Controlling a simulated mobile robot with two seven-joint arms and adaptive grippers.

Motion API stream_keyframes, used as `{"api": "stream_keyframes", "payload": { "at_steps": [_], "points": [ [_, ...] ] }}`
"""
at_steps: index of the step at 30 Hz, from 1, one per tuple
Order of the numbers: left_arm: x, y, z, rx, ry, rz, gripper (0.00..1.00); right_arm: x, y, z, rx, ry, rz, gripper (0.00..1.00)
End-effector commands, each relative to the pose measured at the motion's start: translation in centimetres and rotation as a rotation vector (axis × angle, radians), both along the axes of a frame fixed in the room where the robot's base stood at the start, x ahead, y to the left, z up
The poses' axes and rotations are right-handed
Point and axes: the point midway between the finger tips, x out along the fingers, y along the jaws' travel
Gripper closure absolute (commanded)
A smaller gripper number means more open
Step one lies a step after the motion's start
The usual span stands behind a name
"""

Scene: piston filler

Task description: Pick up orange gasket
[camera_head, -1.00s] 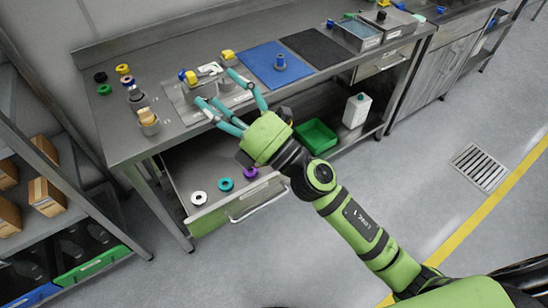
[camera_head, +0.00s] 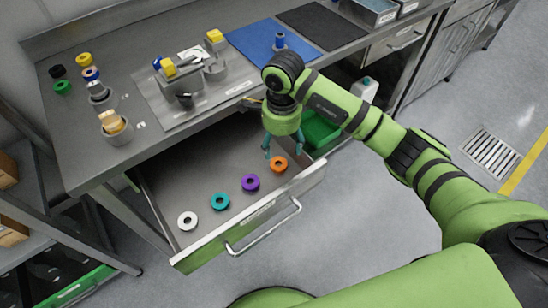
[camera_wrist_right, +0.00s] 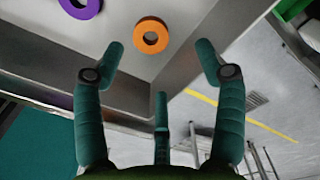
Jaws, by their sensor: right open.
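The orange gasket (camera_head: 279,164) lies flat in the open drawer (camera_head: 170,185), near its front right corner. It also shows in the right wrist view (camera_wrist_right: 151,37), ahead of the fingers. My left gripper is not in view.
A purple gasket (camera_head: 251,182), a teal gasket (camera_head: 220,201) and a white gasket (camera_head: 187,221) lie in a row left of the orange one. The drawer front with its handle (camera_head: 264,228) stands close by. A green bin (camera_head: 321,131) is on the shelf to the right.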

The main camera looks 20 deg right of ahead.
Motion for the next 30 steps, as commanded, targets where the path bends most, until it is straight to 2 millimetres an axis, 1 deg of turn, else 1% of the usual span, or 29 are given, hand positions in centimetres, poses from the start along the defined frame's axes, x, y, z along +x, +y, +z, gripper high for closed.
{"api": "stream_keyframes", "payload": {
  "at_steps": [2,6,9,10,12,15,19,21,23,27,30],
  "points": [
    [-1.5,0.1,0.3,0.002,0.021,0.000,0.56,-0.1,0.1,-0.7,0.000,0.004,0.000,0.29],
    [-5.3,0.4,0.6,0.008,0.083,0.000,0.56,-0.2,0.2,-2.2,0.003,0.006,-0.001,0.29],
    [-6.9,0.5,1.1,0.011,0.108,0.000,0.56,-0.3,0.4,-3.7,0.004,0.007,-0.001,0.29],
    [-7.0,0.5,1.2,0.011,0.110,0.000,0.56,-0.4,0.4,-4.1,0.004,0.008,-0.001,0.29],
    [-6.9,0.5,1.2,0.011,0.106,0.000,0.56,-0.3,0.4,-5.2,0.004,0.005,-0.001,0.29],
    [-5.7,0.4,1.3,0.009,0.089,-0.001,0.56,-0.3,0.4,-6.2,0.004,0.003,0.000,0.29],
    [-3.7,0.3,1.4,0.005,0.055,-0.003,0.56,-0.2,0.4,-6.6,0.004,0.001,0.000,0.29],
    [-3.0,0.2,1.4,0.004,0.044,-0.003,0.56,-0.2,0.3,-6.6,0.004,0.000,0.000,0.29],
    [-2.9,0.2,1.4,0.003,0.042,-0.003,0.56,-0.2,0.4,-6.6,0.004,0.001,0.000,0.29],
    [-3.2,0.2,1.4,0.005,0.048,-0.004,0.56,-0.2,0.4,-6.6,0.004,0.000,0.000,0.77],
    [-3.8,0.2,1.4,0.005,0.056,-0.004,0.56,-0.2,0.4,-6.6,0.004,0.001,0.000,0.79]
  ]
}}
